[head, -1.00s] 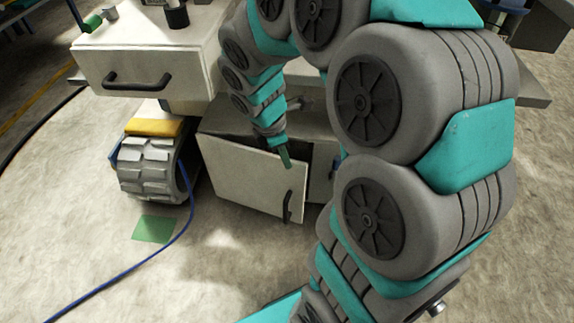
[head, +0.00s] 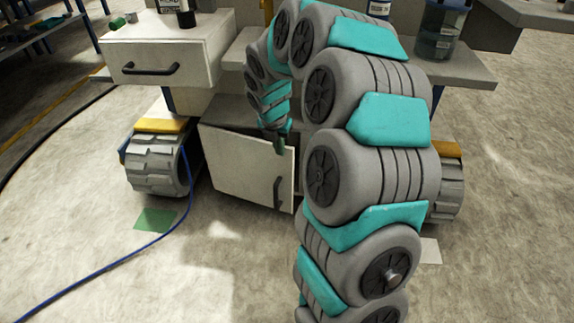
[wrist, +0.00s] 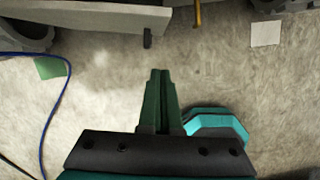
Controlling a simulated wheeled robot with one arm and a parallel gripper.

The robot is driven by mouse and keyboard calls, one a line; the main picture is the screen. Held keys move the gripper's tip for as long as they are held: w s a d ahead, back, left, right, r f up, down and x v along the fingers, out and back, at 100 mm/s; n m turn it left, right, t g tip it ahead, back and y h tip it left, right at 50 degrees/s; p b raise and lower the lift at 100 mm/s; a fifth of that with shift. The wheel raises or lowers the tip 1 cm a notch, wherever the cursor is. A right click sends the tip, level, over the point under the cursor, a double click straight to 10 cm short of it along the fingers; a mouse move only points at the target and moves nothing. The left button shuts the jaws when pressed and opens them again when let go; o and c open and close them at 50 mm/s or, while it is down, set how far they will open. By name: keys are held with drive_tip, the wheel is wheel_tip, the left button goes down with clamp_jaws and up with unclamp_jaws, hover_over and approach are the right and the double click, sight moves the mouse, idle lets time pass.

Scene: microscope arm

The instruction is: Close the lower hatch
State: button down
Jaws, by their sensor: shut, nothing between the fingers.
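The lower hatch (head: 236,166) is a pale panel with a dark vertical handle (head: 278,192) near its right edge. It stands ajar, its right side swung outward and a dark gap above it. My gripper (head: 281,146) is shut and empty, pointing down over the hatch's upper right part in the head view. In the wrist view the green fingertips (wrist: 160,72) lie together over the floor, on the handle side of the hatch (wrist: 95,14), with a visible gap to the handle (wrist: 147,38). My arm hides the right part of the lower compartment.
A drawer (head: 160,62) with a dark handle juts out above left. Tracked wheels (head: 157,165) flank the cabinet. A blue cable (head: 135,248) runs over the floor beside a green patch (head: 155,219). Bottles stand on the bench top. The front floor is open.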

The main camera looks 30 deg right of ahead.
sight(288, 156)
drive_tip(key=w+d+f, duration=0.1)
drive_tip(key=f, duration=0.2)
drive_tip(key=w+d+f, duration=0.1)
drive_tip(key=f, duration=0.2)
drive_tip(key=w+d+f, duration=0.1)
drive_tip(key=f, duration=0.2)
drive_tip(key=shift+w+d+f+p, duration=0.15)
drive_tip(key=shift+w+d+p, duration=0.1)
drive_tip(key=shift+d+p, duration=0.1)
drive_tip(key=shift+w+d, duration=0.45)
drive_tip(key=shift+d, duration=0.05)
drive_tip(key=shift+d, duration=0.1)
